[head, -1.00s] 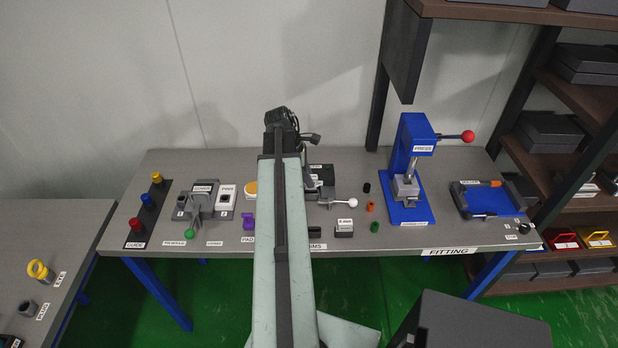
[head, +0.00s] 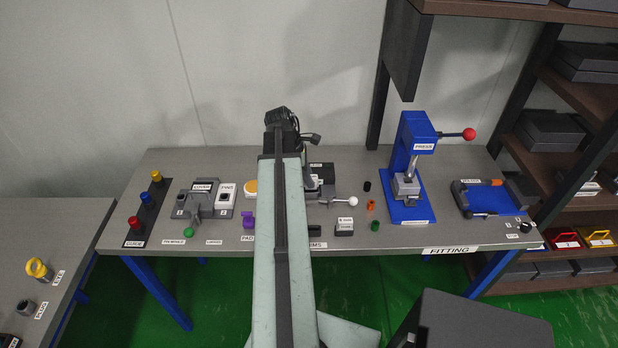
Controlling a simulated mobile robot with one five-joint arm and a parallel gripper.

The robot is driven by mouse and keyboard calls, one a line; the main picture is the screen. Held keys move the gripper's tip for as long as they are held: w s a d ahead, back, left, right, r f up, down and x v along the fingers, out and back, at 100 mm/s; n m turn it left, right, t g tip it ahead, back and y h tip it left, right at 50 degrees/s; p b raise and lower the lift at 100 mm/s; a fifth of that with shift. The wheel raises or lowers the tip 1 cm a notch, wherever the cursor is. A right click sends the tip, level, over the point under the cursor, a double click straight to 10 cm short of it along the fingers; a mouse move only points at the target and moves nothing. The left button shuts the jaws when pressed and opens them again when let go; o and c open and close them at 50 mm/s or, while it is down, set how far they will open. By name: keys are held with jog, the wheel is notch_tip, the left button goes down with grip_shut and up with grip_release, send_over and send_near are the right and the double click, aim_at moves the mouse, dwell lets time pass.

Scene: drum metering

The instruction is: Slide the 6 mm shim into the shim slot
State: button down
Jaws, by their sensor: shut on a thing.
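My arm reaches away from me over the middle of the table, with its far end near the back edge. My gripper and anything in its jaws are hidden behind the arm. I cannot make out the 6 mm shim. A dark fixture with a pale part and a white ball-ended lever (head: 352,202) stands just right of the arm and is partly hidden by it. I cannot tell whether the shim slot is there. A small dark block (head: 344,229) with a white label stands at the front, right of the arm. A partly covered label ending in "IMS" is at the front edge.
A blue press (head: 409,165) with a red-knobbed lever stands right of the fixture, and a blue tray (head: 490,198) is farther right. Small black, orange and green cylinders stand left of the press. A grey cover fixture (head: 205,205) and a guide with coloured knobs (head: 146,212) are left.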

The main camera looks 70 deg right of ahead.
jog(key=shift+f+b, duration=1.25)
jog(key=shift+f, duration=0.1)
jog(key=c, duration=1.2)
grip_release()
jog(key=shift+r, duration=0.1)
jog(key=shift+o, duration=0.2)
jog(key=shift+d+r, duration=0.1)
jog(key=shift+r, duration=0.05)
jog(key=shift+r+p, duration=0.35)
jog(key=shift+p, duration=0.2)
notch_tip(320, 180, up, 8)
jog(key=p, duration=0.8)
jog(key=shift+r, duration=0.15)
